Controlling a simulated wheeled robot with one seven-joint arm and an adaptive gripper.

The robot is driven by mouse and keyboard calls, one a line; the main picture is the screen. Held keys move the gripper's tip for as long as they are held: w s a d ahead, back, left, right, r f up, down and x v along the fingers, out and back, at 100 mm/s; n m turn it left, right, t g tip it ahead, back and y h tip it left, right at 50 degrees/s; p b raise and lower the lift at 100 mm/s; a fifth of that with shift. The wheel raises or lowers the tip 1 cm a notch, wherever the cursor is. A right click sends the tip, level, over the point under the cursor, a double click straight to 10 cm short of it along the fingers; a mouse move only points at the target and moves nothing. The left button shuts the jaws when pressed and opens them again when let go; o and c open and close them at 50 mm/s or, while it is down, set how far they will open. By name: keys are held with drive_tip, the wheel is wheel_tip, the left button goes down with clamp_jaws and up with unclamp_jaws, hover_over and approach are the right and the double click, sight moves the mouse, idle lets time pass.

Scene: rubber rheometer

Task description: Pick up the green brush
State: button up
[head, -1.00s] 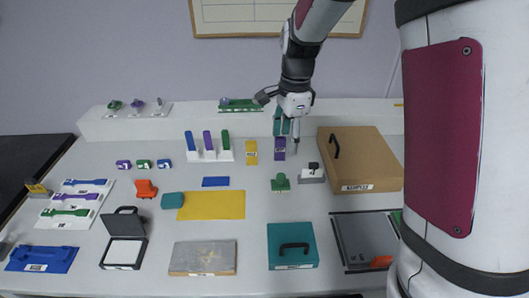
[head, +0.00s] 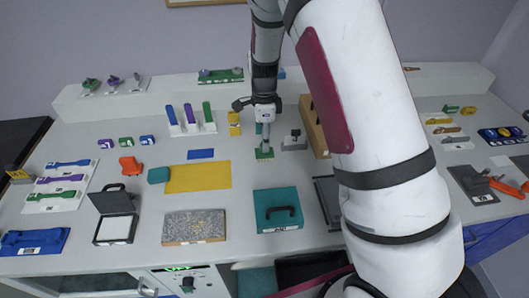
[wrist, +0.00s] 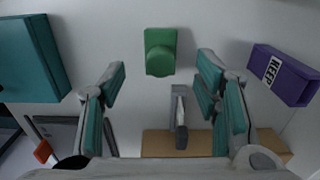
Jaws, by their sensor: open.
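A small green piece, apparently the green brush (head: 264,154), stands on the grey table below my gripper (head: 263,143). In the wrist view the green brush (wrist: 160,52) shows from above as a block with a rounded end; no bristles can be made out. My gripper (wrist: 160,66) is open and empty. Its teal-padded fingers sit apart to the left and right of the brush in that picture. The gap in height between fingertips and brush cannot be judged exactly; they look close in the head view.
A small grey stand (head: 294,141) is just right of the brush and also shows in the wrist view (wrist: 180,115). A brown box (head: 312,125) stands further right. A purple block marked KEEP (wrist: 285,75), a teal case (head: 278,211) and a yellow mat (head: 198,178) are nearby.

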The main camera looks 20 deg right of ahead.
drive_tip(key=shift+f+p, duration=0.4)
drive_tip(key=shift+f, duration=2.15)
drive_tip(key=c, duration=1.3)
